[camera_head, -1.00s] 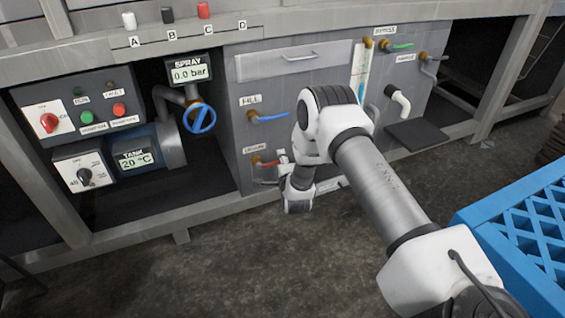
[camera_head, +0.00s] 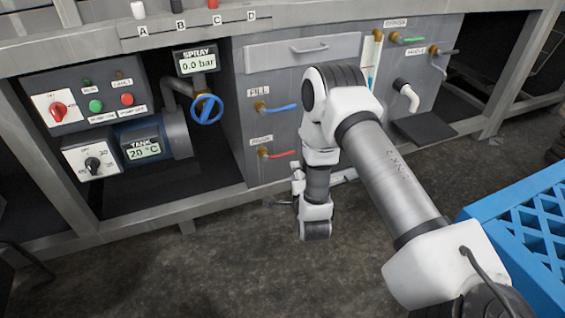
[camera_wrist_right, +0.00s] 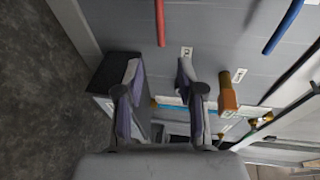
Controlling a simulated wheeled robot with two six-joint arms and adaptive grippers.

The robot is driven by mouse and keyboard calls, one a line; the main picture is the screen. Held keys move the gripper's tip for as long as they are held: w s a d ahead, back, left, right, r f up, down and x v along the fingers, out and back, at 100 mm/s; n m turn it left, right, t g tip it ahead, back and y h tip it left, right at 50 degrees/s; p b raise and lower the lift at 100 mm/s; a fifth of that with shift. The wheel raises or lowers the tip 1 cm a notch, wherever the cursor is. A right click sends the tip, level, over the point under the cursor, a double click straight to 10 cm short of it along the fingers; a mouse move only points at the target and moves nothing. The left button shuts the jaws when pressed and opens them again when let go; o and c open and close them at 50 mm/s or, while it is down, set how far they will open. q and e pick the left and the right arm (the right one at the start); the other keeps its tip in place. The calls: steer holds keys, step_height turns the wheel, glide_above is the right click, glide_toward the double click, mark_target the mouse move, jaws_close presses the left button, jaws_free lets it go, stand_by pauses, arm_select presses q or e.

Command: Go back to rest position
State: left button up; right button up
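My right arm enters the head view from the lower right, with its elbow raised and its wrist hanging in front of the grey cabinet. My right gripper (camera_wrist_right: 159,70) shows in the right wrist view with its two fingers apart and nothing between them. In the head view the gripper is small and mostly hidden at the wrist, below the red-handled valve (camera_head: 279,154) and clear of it. The red handle also shows in the right wrist view (camera_wrist_right: 160,22), beyond the fingertips. My left gripper is in neither view.
The cabinet carries a blue-handled valve (camera_head: 277,107), a drawer (camera_head: 303,50) and a white-tipped pipe (camera_head: 406,96). A control box (camera_head: 85,95) and a blue handwheel (camera_head: 206,109) stand left. A blue crate (camera_head: 520,235) is close to my right arm. The floor in front is clear.

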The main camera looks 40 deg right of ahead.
steer(key=s+a+r+n+g+y+p, duration=0.25)
steer(key=s+a+n+y+p, duration=0.2)
steer(key=a+p, duration=0.45)
steer(key=s+a+f+n+g+y+p, duration=0.1)
steer(key=s+a+f+n+g, duration=0.2)
steer(key=s+n, duration=0.45)
steer(key=s+a+f+n+g+y, duration=0.15)
steer(key=s+n+g, duration=0.3)
steer(key=s, duration=0.55)
steer(key=s+a+f+n+g+p, duration=0.1)
steer(key=s+a+f+n+g, duration=0.3)
steer(key=s, duration=0.5)
step_height(320, 180, up, 40)
steer(key=n+p, duration=0.2)
steer(key=p, duration=3.6)
steer(key=shift+w+d+f, duration=0.2)
steer(key=shift+w+d, duration=0.05)
steer(key=shift+d, duration=0.2)
